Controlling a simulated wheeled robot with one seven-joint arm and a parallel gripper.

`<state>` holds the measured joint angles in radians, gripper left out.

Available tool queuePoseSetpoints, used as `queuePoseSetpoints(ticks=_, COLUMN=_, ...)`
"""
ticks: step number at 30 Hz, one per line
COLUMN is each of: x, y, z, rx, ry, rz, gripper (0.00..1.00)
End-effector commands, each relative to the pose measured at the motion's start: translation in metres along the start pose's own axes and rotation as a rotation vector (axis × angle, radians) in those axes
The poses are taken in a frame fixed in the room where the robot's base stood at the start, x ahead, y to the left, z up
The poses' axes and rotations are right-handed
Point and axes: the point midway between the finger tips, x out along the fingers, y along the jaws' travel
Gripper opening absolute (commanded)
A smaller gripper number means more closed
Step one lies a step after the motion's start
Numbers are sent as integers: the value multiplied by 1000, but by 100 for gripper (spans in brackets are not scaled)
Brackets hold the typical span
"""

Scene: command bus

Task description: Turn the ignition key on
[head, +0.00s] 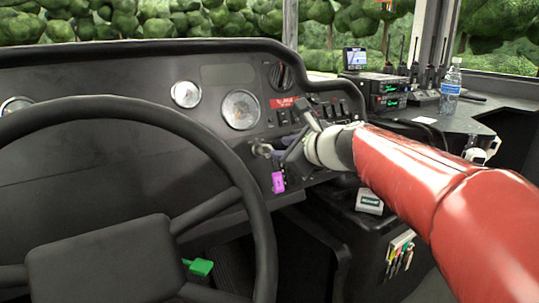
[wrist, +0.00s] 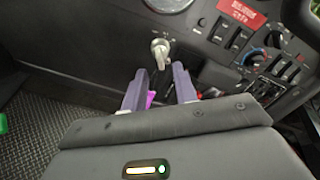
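The ignition key (head: 262,150) sits in the black dashboard below the round gauge, right of the steering wheel. In the wrist view the pale key head (wrist: 160,48) stands just beyond the fingertips, roughly centred between them. A magenta tag (head: 278,182) hangs below the key; part of the tag (wrist: 150,99) shows between the fingers in the wrist view. My gripper (wrist: 159,70) is open, its two grey-purple fingers apart with nothing between their tips. In the head view my gripper (head: 276,149) is close to the right of the key, partly hidden by my wrist.
The steering wheel (head: 256,205) stands close on the left. A switch panel with a red label (wrist: 241,12) and knobs lies right of the key. A side counter holds radios (head: 385,92) and a water bottle (head: 450,88). A green object (head: 199,267) is low behind the wheel.

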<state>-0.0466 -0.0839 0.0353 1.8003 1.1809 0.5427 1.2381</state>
Motion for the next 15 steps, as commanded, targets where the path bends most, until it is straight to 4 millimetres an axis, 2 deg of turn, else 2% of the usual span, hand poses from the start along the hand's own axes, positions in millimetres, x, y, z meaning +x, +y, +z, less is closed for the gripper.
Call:
queuePoseSetpoints(ticks=9, x=49, y=1, z=0, rx=-4, ry=2, rz=4, gripper=29)
queuePoseSetpoints(ticks=15, x=68, y=1, z=0, rx=-6, ry=3, rz=2, gripper=29)
